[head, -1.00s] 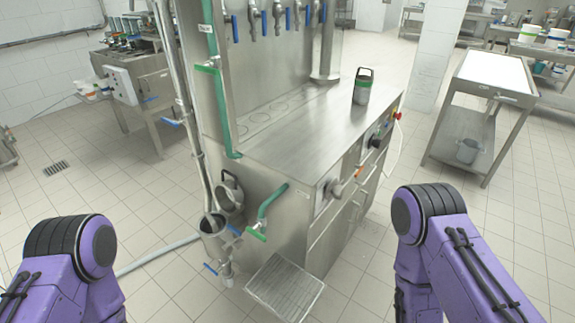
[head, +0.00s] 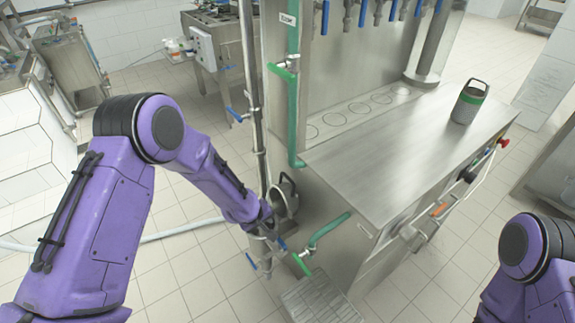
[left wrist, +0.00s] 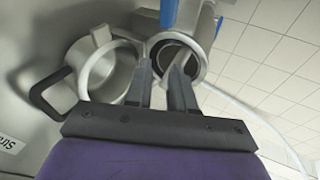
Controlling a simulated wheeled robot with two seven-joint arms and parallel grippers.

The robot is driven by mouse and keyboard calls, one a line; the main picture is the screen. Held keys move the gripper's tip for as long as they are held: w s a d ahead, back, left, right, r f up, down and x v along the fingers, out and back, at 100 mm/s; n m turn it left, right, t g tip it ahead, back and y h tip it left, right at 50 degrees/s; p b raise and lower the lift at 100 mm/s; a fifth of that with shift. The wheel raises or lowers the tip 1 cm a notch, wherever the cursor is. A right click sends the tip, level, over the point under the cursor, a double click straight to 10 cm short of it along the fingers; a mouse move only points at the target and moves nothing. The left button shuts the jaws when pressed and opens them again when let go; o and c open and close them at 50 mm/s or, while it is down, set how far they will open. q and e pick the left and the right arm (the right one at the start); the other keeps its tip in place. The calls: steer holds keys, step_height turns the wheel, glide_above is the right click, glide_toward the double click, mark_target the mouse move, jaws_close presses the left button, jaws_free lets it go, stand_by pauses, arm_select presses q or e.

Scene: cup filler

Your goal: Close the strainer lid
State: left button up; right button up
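The strainer lid (head: 287,194) is a round metal cap with a dark handle, swung open against the machine's side. In the left wrist view the lid (left wrist: 84,82) shows its hollow inside, left of the fingers. The strainer body (left wrist: 203,45) is an open metal cylinder beside it; in the head view my left arm mostly hides it. My left gripper (left wrist: 161,76) has its fingers apart, with nothing seen held between them. The fingertips overlap the strainer mouth and the lid's near side in the picture; I cannot tell whether they touch. My right gripper is out of view.
A vertical pipe (head: 252,100) stands just behind the strainer. A green hose (head: 327,228) with a green-handled valve sticks out to its right. A metal step (head: 318,300) lies below.

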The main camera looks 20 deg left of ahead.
arm_select(q)
steer(key=n+g+h, duration=0.1)
steer(key=h, duration=0.1)
glide_toward(287, 178)
step_height(287, 178, up, 2)
steer(key=s, duration=0.1)
steer(key=p+x, duration=0.1)
steer(key=x, duration=0.2)
steer(key=p+x, duration=0.1)
steer(key=x, duration=0.2)
steer(key=p+x, duration=0.1)
steer(key=x, duration=0.3)
steer(key=shift+w+a+r, duration=0.1)
steer(key=shift+w+a, duration=0.15)
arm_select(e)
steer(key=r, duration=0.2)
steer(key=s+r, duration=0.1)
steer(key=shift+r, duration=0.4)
arm_select(q)
steer(key=shift+s, duration=0.1)
jaws_close()
